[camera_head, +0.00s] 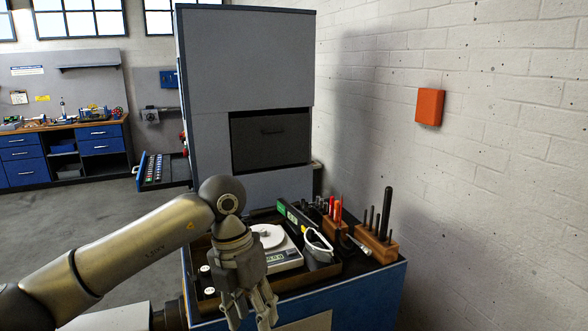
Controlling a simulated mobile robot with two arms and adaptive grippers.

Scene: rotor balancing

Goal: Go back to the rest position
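My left arm comes in from the left, and its gripper (250,312) points downward over the front left part of the blue workbench (365,300). Its fingers are spread apart, with nothing visible between them. Behind it, a small digital scale (286,258) with a round white part (268,236) on top sits in a dark tray (300,276); the gripper and wrist hide part of the tray. My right gripper is not in view.
White safety glasses (319,246) lie right of the scale. Wooden blocks (376,246) hold upright tools. A tall grey cabinet (245,60) stands behind, and an open drawer (160,172) sticks out left. A brick wall (500,190) closes the right side. The left floor is clear.

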